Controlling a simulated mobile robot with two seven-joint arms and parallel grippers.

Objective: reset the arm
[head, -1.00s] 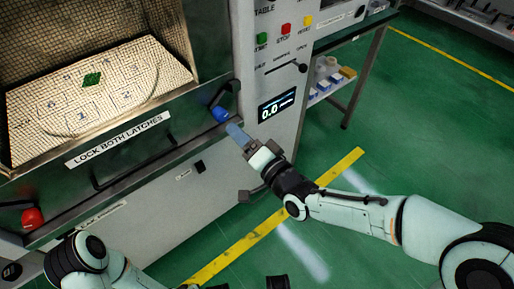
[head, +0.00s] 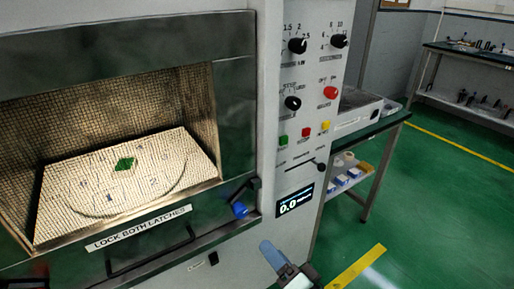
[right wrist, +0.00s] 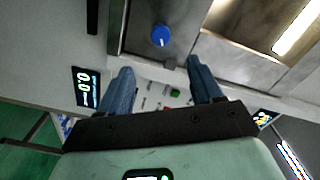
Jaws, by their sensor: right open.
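My right gripper (head: 275,258) shows at the bottom middle of the head view, in front of the microwave generator's front panel (head: 238,262). In the right wrist view its two blue-grey fingers (right wrist: 160,76) stand apart with nothing between them. A blue latch knob (head: 239,209) sits at the right end of the chamber's lower edge, apart from the gripper. The knob also shows beyond the fingertips in the wrist view (right wrist: 160,35). My left gripper is out of view.
A green piece (head: 125,164) lies on the numbered chamber floor (head: 75,218). The panel has black dials (head: 297,45), coloured buttons and a display (head: 295,200) reading 0.0. A side table (head: 385,145) stands at the right. Green floor (head: 440,215) is open there.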

